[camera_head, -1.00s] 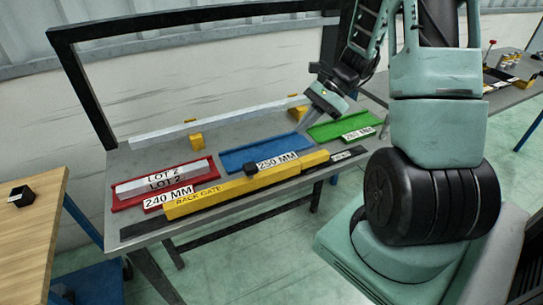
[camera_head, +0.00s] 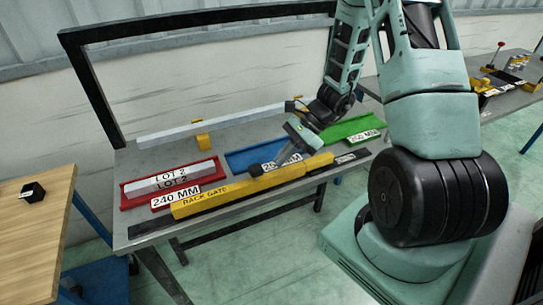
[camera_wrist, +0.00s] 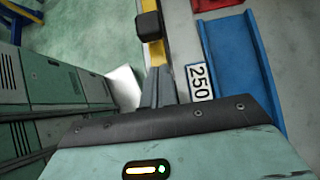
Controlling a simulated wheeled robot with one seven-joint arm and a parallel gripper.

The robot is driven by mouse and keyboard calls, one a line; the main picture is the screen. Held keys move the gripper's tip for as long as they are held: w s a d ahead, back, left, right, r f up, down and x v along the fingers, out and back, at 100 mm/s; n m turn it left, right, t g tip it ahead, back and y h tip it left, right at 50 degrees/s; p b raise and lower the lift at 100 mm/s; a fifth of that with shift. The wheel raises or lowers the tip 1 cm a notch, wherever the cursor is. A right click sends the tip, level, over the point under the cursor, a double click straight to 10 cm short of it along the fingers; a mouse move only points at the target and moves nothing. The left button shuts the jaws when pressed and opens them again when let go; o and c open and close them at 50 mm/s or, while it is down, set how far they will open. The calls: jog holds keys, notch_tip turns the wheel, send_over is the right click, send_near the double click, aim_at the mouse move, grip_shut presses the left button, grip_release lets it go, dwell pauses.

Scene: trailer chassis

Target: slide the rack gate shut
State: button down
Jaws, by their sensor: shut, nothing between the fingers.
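The rack gate (camera_head: 215,200) is a long yellow bar marked "RACK GATE" on a dark rail along the bench's front edge. It stands in front of the red and blue trays, with bare rail past both ends. Its black knob (camera_head: 256,170) stands up from the bar and also shows in the wrist view (camera_wrist: 149,25). My gripper (camera_head: 276,163) points down just right of the knob, over the gate. In the wrist view my gripper's fingers (camera_wrist: 159,75) are together and empty, over the yellow bar, with a small gap to the knob.
Behind the gate lie a red tray (camera_head: 126,191) holding a pale bar marked "LOT 2", a blue tray (camera_head: 240,160) and a green tray (camera_head: 345,129). A black frame rises behind the bench. A wooden table (camera_head: 35,225) with a small black box stands at left.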

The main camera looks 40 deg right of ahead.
aim_at(238, 184)
jog(key=shift+w+a+r+p, duration=0.15)
jog(key=shift+w+a, duration=0.05)
jog(key=shift+a, duration=0.4)
jog(key=shift+w+a+r+p, duration=0.1)
jog(key=shift+w+a+p, duration=0.05)
jog(key=shift+a, duration=0.45)
jog(key=shift+w+a+f, duration=0.1)
jog(key=shift+w+a, duration=0.05)
jog(key=shift+a, duration=0.25)
jog(key=shift+w+a+f, duration=0.1)
jog(key=shift+a, duration=0.25)
jog(key=a+b, duration=0.1)
jog(key=a, duration=0.2)
jog(key=w+a+b, duration=0.1)
jog(key=a, duration=0.1)
jog(key=w+a+b, duration=0.1)
jog(key=a+b, duration=0.1)
jog(key=a, duration=0.1)
jog(key=shift+w+a, duration=0.25)
jog(key=shift+a, duration=0.1)
jog(key=shift+w+a, duration=0.1)
jog(key=shift+a, duration=0.3)
